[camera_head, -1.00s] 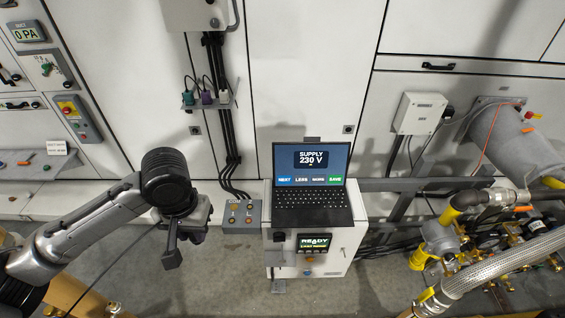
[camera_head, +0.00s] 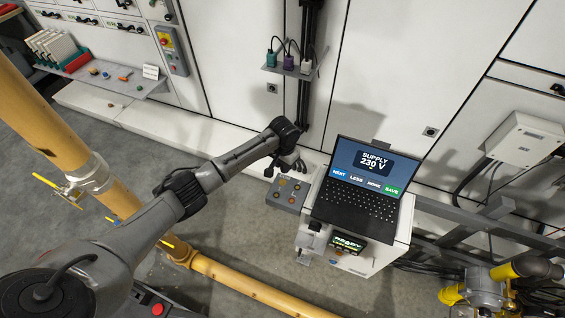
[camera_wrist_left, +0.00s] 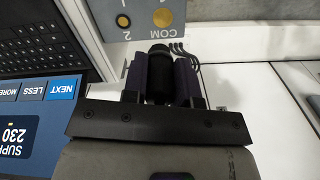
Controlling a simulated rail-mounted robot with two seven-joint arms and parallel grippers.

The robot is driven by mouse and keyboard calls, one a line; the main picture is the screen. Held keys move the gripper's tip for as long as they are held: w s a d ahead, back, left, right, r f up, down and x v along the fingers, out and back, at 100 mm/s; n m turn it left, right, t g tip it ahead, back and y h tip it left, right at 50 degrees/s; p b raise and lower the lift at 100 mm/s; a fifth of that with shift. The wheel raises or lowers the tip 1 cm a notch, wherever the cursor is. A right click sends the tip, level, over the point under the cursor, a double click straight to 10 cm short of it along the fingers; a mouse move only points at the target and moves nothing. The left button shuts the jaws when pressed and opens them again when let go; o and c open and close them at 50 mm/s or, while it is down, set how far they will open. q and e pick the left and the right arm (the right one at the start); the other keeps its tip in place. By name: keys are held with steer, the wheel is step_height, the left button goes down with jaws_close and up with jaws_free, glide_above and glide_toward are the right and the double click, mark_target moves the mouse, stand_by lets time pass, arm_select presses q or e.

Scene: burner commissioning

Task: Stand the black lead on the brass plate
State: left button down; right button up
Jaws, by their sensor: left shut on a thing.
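The black lead (camera_wrist_left: 160,75) is upright in the left wrist view, between the two purple-sided fingers of my left gripper (camera_wrist_left: 161,66). The gripper is shut on it. In the head view my left gripper (camera_head: 291,164) is beside and just above the grey COM box (camera_head: 284,205). In the wrist view the COM box carries a larger brass disc (camera_wrist_left: 163,17) by the letters COM and a smaller one (camera_wrist_left: 123,20) by the 2. The discs look just beyond the lead; I cannot tell whether it touches the box. My right gripper is not in view.
A laptop (camera_head: 355,206) reading SUPPLY 230 V stands on a white cabinet right of the COM box. A yellow pipe (camera_head: 250,287) runs along the floor.

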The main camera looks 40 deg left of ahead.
arm_select(q)
steer(key=shift+s+a+f, duration=0.1)
steer(key=shift+a+f, duration=0.1)
steer(key=shift+f, duration=0.15)
steer(key=shift+s+r+p, duration=0.1)
steer(key=shift+r+p, duration=0.05)
steer(key=shift+p, duration=0.65)
steer(key=shift+f+b, duration=1.35)
steer(key=shift+f, duration=1.4)
steer(key=shift+f+b, duration=0.3)
steer(key=shift+f, duration=0.2)
steer(key=shift+f, duration=0.35)
